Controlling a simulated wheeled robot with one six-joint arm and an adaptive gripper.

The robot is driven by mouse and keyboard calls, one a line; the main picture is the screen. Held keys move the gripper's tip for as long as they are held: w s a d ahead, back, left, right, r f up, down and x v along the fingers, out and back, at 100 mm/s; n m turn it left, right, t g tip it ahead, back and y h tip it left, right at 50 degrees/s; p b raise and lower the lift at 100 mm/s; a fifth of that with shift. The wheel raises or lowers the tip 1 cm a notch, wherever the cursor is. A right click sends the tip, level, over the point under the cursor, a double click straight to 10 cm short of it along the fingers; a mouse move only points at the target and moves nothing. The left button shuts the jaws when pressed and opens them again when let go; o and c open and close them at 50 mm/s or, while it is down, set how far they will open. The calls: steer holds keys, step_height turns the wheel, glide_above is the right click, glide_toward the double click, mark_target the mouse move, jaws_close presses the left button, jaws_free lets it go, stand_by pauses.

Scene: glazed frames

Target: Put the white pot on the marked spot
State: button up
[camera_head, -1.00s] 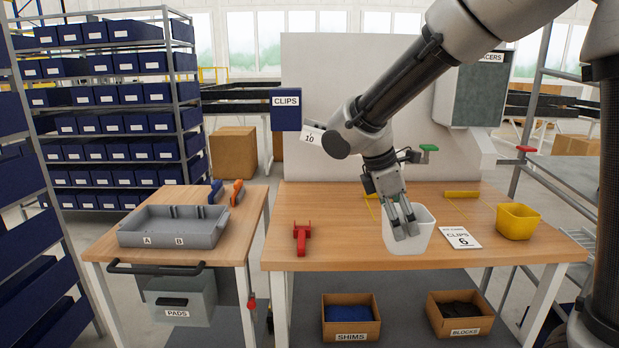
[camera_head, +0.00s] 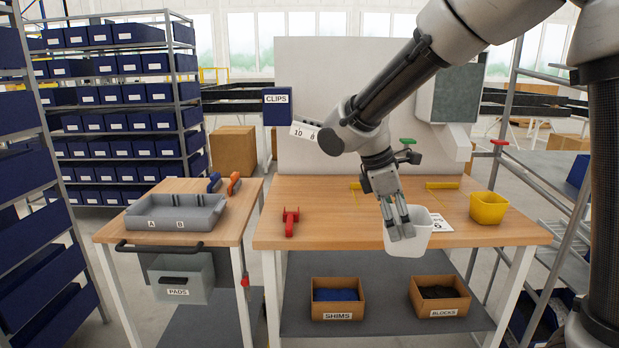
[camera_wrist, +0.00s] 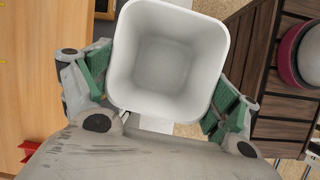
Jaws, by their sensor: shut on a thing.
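The white pot (camera_head: 420,223) is an open, square-mouthed tub. My gripper (camera_head: 398,233) is shut on it. In the wrist view the pot (camera_wrist: 168,55) sits between the green-padded fingers, and its inside looks empty. In the head view the pot overlaps the front edge of the workbench (camera_head: 340,230) and appears held up, not resting on it. Yellow marks lie on the bench top behind the pot, one to the left (camera_head: 356,187) and one to the right (camera_head: 442,186). Whether these bound the marked spot I cannot tell.
A yellow bin (camera_head: 488,208) stands on the bench's right side. A printed card (camera_head: 439,224) is partly hidden by the pot. A grey tray (camera_head: 176,213) sits on the side table. Open bench top lies behind the pot.

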steer(key=shift+w+a+m+g, duration=0.3)
steer(key=shift+a+m, duration=0.25)
steer(key=shift+m, duration=0.25)
steer(key=w+d+f+m+g+y, duration=0.15)
steer(key=w+f+m+g, duration=0.25)
steer(key=w+f+m, duration=0.5)
steer(key=s+d+f+m+y, duration=0.1)
steer(key=d+f+m+y, duration=0.1)
steer(key=d+f+m, duration=0.3)
steer(key=d+f, duration=0.4)
steer(key=f, duration=0.3)
steer(key=shift+s+d+f, duration=0.2)
steer(key=shift+d+f, duration=0.2)
